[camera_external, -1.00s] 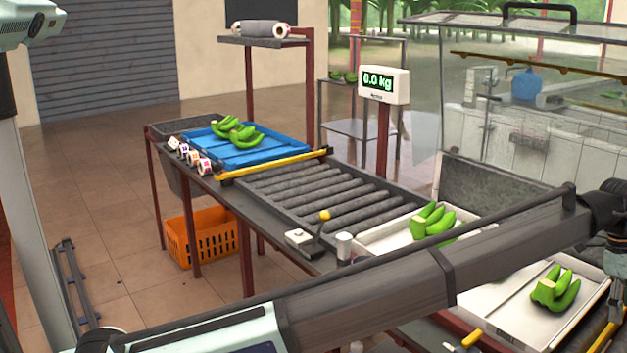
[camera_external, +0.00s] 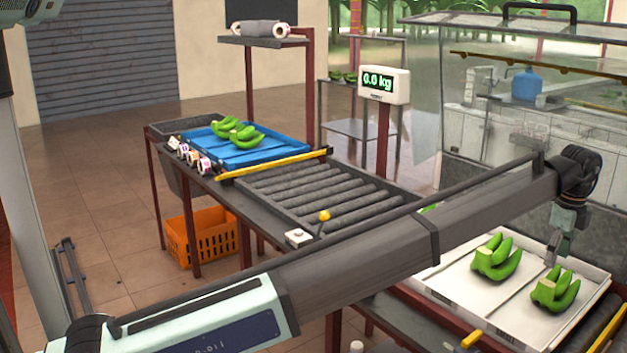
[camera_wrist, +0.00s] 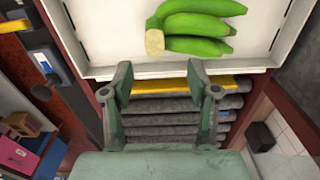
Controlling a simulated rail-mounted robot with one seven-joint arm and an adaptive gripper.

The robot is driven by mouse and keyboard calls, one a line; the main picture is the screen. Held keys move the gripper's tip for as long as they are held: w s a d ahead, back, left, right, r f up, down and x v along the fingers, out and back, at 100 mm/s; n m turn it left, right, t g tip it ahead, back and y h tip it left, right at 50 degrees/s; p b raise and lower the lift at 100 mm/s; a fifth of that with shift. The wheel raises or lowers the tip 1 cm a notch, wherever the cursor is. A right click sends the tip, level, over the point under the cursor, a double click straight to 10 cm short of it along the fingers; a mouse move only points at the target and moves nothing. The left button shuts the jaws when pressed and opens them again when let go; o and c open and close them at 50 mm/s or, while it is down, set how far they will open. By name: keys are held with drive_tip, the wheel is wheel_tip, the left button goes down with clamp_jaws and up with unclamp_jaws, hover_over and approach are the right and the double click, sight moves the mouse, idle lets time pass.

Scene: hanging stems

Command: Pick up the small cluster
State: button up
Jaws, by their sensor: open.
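Two green banana clusters lie in the white tray (camera_external: 450,282) at the right: one nearer the middle (camera_external: 497,257) and one towards the front right (camera_external: 556,291). They look close in size. My gripper (camera_external: 552,258) hangs near these two, its tips hard to make out there. In the wrist view my gripper (camera_wrist: 160,84) is open and empty, its fingers apart. A green cluster (camera_wrist: 198,28) with a pale cut crown lies in a white tray beyond the fingertips, untouched; I cannot tell which one it is. A bit of green (camera_external: 429,208) shows behind my arm.
A blue tray (camera_external: 262,153) with green clusters stands at the far end of the grey rollers (camera_external: 305,188). The display (camera_external: 384,84) reads 0.0 kg. A clear-walled enclosure (camera_external: 540,100) stands behind. An orange crate (camera_external: 205,238) is under the table.

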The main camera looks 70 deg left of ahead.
sight(547, 282)
wheel_tip(547, 282, down, 2)
drive_tip(key=shift+s+f+p, duration=0.2)
drive_tip(key=shift+f+p, duration=0.15)
drive_tip(key=f+p, duration=0.1)
drive_tip(key=f, duration=0.3)
drive_tip(key=shift+s+f, duration=0.2)
clamp_jaws()
